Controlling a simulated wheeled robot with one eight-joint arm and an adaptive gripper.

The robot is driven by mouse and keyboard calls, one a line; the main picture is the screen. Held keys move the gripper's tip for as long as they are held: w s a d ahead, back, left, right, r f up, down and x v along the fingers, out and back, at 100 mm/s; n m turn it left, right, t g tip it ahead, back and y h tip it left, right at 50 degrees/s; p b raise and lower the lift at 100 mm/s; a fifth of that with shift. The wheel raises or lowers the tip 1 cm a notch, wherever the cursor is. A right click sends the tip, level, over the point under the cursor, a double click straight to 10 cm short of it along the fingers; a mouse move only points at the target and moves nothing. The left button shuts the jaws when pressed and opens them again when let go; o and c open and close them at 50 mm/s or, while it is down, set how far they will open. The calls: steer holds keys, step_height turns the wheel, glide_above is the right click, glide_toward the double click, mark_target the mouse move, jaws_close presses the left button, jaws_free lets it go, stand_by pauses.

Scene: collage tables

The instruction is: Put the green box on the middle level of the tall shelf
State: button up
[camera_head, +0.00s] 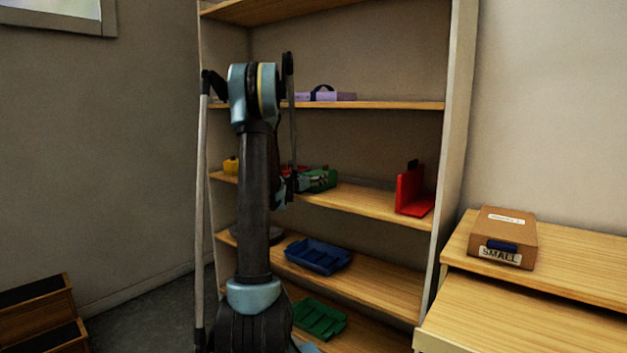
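The tall shelf (375,202) stands in the middle of the head view, with several wooden levels. A green box (320,181) is at the middle level, left of its centre. My gripper (299,183) is at the left end of the green box, partly hidden behind my own arm. I cannot tell whether its fingers are open or shut on the box, or whether the box rests fully on the board.
A red bookend-like object (413,192) is on the same level at right, a yellow item (231,165) at left. A purple item (335,96) lies above; a blue tray (318,256) and green tray (320,318) below. A cardboard box (503,236) sits on the right-hand table (580,275).

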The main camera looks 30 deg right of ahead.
steer(key=shift+f, duration=0.15)
steer(key=o, duration=1.3)
